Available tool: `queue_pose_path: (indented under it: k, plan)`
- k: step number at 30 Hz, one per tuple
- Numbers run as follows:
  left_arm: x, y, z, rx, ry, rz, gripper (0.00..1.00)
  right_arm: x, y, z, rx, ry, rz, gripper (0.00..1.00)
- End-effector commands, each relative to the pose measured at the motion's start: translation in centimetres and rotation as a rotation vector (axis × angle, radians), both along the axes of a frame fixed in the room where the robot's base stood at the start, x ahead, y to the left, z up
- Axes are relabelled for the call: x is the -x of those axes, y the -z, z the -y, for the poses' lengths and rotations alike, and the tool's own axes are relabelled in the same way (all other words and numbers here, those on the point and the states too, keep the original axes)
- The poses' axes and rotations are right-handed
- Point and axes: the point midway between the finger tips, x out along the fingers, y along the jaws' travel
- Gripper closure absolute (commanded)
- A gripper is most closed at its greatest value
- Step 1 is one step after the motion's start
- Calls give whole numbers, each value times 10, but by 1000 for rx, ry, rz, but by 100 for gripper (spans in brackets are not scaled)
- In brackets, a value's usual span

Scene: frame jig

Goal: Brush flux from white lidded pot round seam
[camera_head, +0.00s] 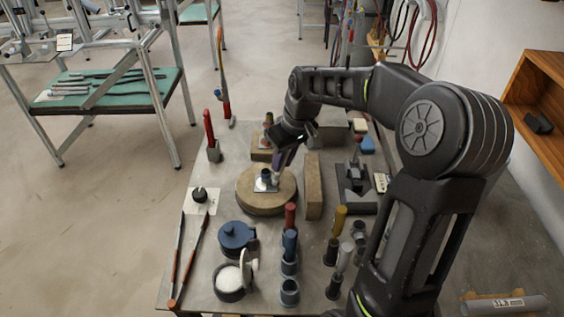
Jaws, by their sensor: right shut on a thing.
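My right gripper (281,160) is above the round tan turntable (246,202) and points down. It is shut on what looks like a brush, mostly hidden by the gripper. On the turntable lies a small metal plate with a short blue and pale round fitting (264,179). The gripper's tip is close beside this fitting; I cannot tell whether the brush touches it. A dark pot (230,292) with white contents stands open at the front, its pale lid (249,268) tilted up at its right side. My left gripper is not in view.
A blue lidded pot (236,237) stands behind the open pot. Several upright tools in holders, including a red-handled one (290,216), stand to the right. A tan block (313,187) stands right of the turntable. Two long rods (188,257) lie at the left edge.

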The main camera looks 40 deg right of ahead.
Motion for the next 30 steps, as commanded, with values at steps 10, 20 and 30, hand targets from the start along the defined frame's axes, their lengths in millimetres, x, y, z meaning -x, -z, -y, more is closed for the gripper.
queue_pose_path:
  k: [10,20,30]
  plan:
    - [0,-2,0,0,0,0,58,-4,0,4,0,0,0,100]
    - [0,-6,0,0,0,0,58,-10,-1,8,-1,1,0,100]
    - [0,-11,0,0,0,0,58,-23,1,19,0,0,0,100]
